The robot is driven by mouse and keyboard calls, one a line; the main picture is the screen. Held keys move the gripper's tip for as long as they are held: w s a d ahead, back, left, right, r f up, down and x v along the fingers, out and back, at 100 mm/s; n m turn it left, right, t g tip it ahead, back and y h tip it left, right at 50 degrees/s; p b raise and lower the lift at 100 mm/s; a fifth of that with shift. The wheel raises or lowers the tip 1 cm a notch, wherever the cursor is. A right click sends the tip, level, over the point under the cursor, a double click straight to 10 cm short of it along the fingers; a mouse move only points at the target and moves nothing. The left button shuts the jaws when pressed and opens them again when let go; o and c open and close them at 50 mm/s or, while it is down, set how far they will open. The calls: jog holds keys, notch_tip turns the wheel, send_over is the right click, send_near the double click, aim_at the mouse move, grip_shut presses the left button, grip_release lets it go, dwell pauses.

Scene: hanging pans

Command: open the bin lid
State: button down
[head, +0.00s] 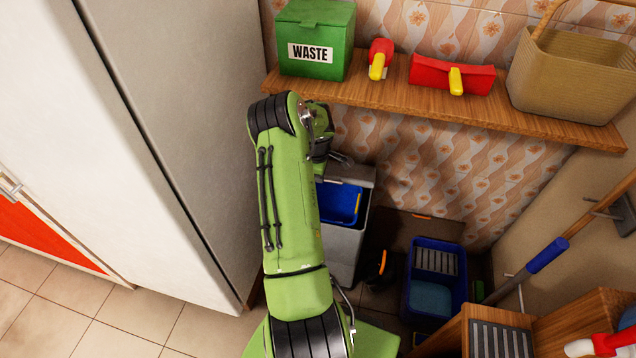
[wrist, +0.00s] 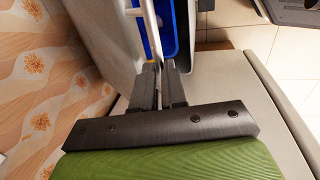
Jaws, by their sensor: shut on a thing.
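The grey bin (head: 345,243) stands on the floor below the shelf, with its blue inner bucket (head: 339,203) in sight. The bucket also shows in the wrist view (wrist: 167,35). A grey panel that looks like the bin lid (wrist: 98,35) is raised beside the opening; its exact angle is unclear. My gripper (wrist: 162,75) is shut on a thin metal bar (wrist: 149,25), which looks like the lid's handle. In the head view my arm hides the bin's left side and most of the gripper.
A wooden shelf (head: 440,112) above holds a green WASTE box (head: 316,38), red items and a basket (head: 572,75). A tall white cabinet (head: 185,110) stands close on the left. A blue bucket (head: 435,275) and a mop handle (head: 545,255) are to the right.

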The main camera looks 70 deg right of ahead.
jog(key=shift+d+r, duration=0.55)
jog(key=shift+d, duration=0.05)
jog(key=c, duration=1.2)
grip_release()
jog(key=shift+w+f, duration=0.1)
jog(key=shift+f, duration=0.05)
jog(key=shift+o, duration=0.2)
jog(key=a+r+p, duration=0.3)
jog(key=r, duration=1.2)
jog(key=shift+s+r, duration=0.25)
